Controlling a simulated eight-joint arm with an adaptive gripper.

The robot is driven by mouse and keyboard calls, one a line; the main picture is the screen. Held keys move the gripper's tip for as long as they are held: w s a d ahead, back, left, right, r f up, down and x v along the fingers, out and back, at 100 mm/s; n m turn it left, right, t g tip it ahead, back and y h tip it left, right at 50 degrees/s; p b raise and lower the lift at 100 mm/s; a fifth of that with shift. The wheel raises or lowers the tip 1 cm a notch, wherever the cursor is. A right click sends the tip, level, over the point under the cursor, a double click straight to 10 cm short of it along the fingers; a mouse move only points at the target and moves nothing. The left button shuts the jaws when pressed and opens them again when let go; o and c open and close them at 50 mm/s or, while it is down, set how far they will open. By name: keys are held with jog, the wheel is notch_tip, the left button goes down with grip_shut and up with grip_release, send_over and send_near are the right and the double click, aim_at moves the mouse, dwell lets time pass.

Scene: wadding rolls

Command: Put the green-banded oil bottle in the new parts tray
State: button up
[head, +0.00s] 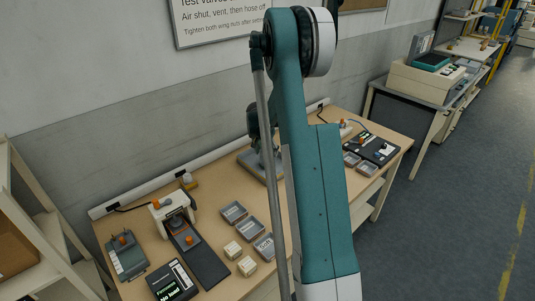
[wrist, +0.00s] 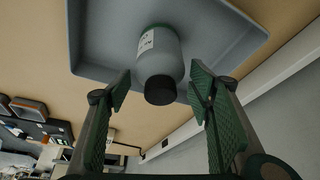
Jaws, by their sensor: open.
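The oil bottle (wrist: 160,55) is pale grey with a white label, a green band at its far end and a black cap (wrist: 160,92). In the wrist view it is in a blue-grey tray (wrist: 100,38), its cap pointing toward me. My gripper (wrist: 160,85) is open, with a green-padded finger on each side of the bottle and visible gaps between. In the head view the larger grey tray (head: 246,158) is on the bench beneath my gripper (head: 262,146), partly hidden by my arm. The bottle cannot be made out there.
Several small grey trays (head: 247,228) and cream blocks (head: 240,257) lie nearer on the bench. A clamp device (head: 174,214) and a display box (head: 172,281) stand at left. A black panel (head: 378,148) lies at the bench's right end. A wall rises behind.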

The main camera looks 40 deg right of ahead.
jog(key=shift+p+v, duration=0.3)
jog(key=shift+v, duration=3.9)
jog(key=s+a+r+n+t, duration=0.15)
jog(key=s+a+r, duration=0.35)
jog(key=a, duration=0.5)
jog(key=s+a+r+n+y, duration=0.1)
jog(key=s+a+r+n, duration=0.2)
jog(key=a+r, duration=0.6)
jog(key=s+a+r+n+t, duration=0.15)
jog(key=s+a+r, duration=0.3)
jog(key=a, duration=0.65)
jog(key=s+a+n+t+y, duration=0.2)
jog(key=s+a+n, duration=0.5)
jog(key=s+a, duration=1.4)
jog(key=shift+s+f+y, duration=0.2)
jog(key=shift+s+y, duration=0.3)
jog(key=shift+s, duration=0.8)
